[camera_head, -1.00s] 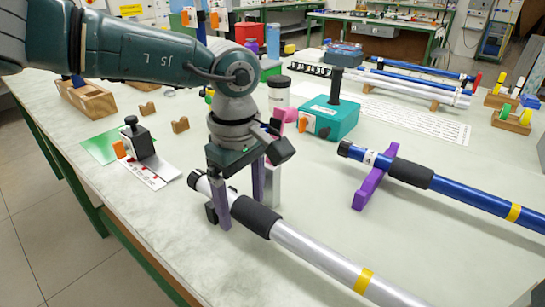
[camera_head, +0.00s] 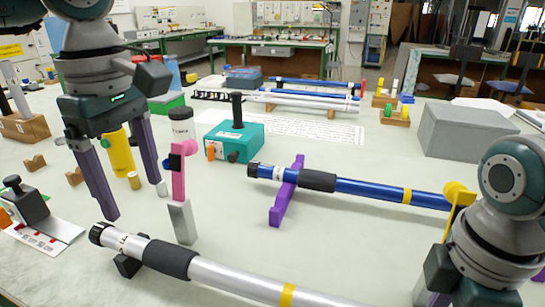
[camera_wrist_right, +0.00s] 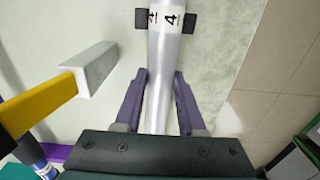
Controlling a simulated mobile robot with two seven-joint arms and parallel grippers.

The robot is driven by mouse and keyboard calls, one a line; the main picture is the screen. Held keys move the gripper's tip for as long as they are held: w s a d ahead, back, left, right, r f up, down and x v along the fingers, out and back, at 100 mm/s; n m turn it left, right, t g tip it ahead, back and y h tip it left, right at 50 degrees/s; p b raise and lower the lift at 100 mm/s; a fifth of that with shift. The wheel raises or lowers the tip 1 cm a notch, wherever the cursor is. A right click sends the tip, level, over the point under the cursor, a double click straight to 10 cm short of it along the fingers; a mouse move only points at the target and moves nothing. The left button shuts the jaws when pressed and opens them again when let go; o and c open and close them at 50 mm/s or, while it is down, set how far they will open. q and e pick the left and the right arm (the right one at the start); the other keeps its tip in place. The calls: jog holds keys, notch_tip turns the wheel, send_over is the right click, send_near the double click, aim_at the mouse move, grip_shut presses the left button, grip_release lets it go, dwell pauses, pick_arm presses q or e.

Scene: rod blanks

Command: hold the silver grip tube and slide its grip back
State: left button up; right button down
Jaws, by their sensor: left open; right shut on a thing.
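The silver grip tube (camera_head: 235,276) lies along the front of the table. It has a dark end cap, a white label, a black foam grip (camera_head: 168,258) near its left end and a yellow band. A dark support (camera_head: 128,265) is under its left part. My left gripper (camera_head: 136,203) is open and empty, fingers pointing down, above and behind the tube's left end. My right gripper is shut on the silver grip tube; in the right wrist view its purple fingers (camera_wrist_right: 159,80) are on either side of the tube, close to a label marked 4. In the head view its fingertips are hidden.
A blue tube (camera_head: 370,189) with a black grip rests on a purple support (camera_head: 287,195) behind. A pink-handled tool (camera_head: 180,180) and a yellow tool (camera_head: 458,205) stand nearby. A teal box (camera_head: 233,145) and a grey box (camera_head: 460,132) are farther back.

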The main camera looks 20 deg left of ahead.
jog(key=shift+c, duration=2.1)
grip_release()
